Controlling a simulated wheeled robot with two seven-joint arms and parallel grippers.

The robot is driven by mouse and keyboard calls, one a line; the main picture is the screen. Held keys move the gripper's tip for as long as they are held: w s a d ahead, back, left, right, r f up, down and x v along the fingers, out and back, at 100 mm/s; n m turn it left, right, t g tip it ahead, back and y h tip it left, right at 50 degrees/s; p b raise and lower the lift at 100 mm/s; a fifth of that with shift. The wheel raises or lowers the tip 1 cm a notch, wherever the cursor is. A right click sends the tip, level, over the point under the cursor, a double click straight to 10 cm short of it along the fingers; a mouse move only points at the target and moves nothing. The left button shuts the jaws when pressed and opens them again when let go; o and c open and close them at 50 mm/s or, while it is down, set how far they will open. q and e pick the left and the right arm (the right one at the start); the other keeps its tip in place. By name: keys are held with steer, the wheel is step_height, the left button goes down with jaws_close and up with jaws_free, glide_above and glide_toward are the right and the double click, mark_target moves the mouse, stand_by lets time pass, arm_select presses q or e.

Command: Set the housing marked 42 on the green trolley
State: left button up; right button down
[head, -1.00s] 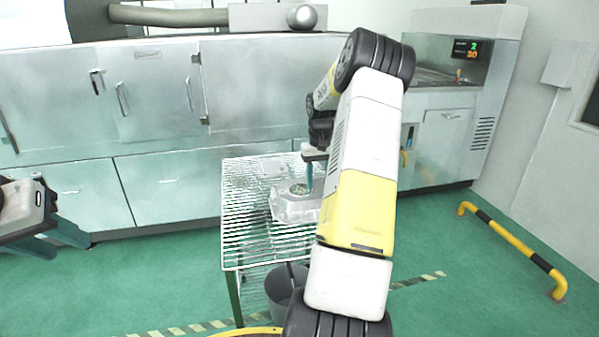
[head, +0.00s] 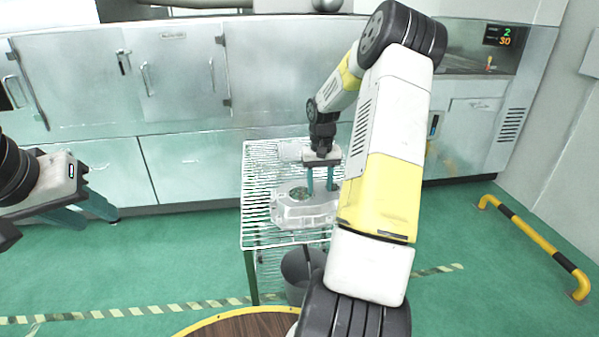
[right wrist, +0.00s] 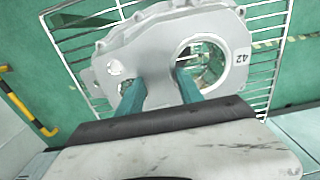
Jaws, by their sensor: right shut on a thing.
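The pale grey cast housing (head: 292,214) is at the wire rack, towards its front. The right wrist view shows the same housing (right wrist: 150,50), with the mark 42 beside its large round opening. My right gripper (head: 321,190) points down at the housing, its teal fingers shut on it; they also show in the right wrist view (right wrist: 165,85). I cannot tell whether the housing rests on the wires or hangs just above them. My left gripper (head: 88,212) is at the far left, empty, its fingers apart. I cannot make out a green trolley.
The white wire rack (head: 258,185) has dark legs, and a grey bin (head: 300,268) stands beneath it. A round wooden top with a yellow rim (head: 245,325) is at the bottom edge. Metal cabinets (head: 180,95) stand behind; a yellow-black floor rail (head: 530,245) is at right.

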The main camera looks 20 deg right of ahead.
mark_target(320, 190)
steer(key=shift+w, duration=0.1)
steer(key=c, duration=0.8)
jaws_free()
steer(key=shift+o, duration=0.2)
step_height(320, 190, up, 12)
steer(key=s+a+r+n+t, duration=0.1)
steer(key=s+a+r, duration=0.3)
steer(key=a+r, duration=0.35)
steer(key=s+a+r+n+t+y, duration=0.1)
steer(key=s+a+r+t, duration=0.1)
steer(key=s+a, duration=0.5)
steer(key=s+a+r+n+t+y, duration=0.1)
steer(key=s+a+r+t, duration=0.1)
steer(key=s+a, duration=0.6)
steer(key=s+t, duration=0.1)
steer(key=s, duration=0.4)
steer(key=shift+s, duration=0.35)
